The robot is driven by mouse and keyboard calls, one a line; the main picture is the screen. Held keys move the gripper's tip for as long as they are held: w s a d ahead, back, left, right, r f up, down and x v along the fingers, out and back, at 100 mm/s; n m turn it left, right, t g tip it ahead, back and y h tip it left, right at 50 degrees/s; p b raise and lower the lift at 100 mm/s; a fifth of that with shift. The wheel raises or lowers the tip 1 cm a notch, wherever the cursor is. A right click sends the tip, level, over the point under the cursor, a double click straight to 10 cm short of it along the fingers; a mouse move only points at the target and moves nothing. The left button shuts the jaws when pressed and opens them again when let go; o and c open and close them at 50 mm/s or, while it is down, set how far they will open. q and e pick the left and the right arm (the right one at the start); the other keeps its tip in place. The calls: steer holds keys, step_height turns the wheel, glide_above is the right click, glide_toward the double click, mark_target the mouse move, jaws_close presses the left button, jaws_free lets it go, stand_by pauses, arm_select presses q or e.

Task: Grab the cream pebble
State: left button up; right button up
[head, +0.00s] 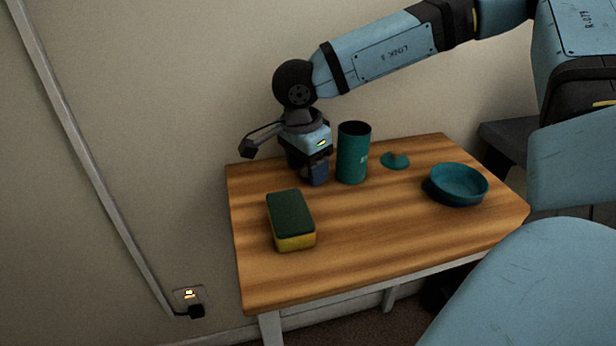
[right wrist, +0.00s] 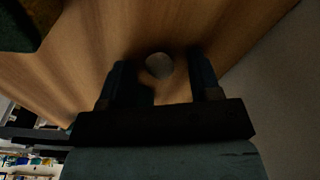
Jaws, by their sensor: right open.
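The cream pebble (right wrist: 159,65) shows in the right wrist view as a small, pale, rounded shape on the wood, dim in shadow. It lies between the tips of my right gripper (right wrist: 160,72), with a gap on either side. The gripper is open and points down at the table. In the head view my right gripper (head: 316,176) is low over the back left of the table, just left of the teal canister. The pebble is hidden there behind the gripper. My left gripper is not in view.
A teal canister (head: 352,155) stands close to the right of the gripper. A teal lid (head: 395,160) and teal dish (head: 458,186) are farther right. A green and yellow sponge (head: 291,220) lies in front. The front of the wooden table (head: 375,265) is clear; a wall is behind.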

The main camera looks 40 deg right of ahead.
steer(key=c, duration=1)
steer(key=shift+r, duration=0.15)
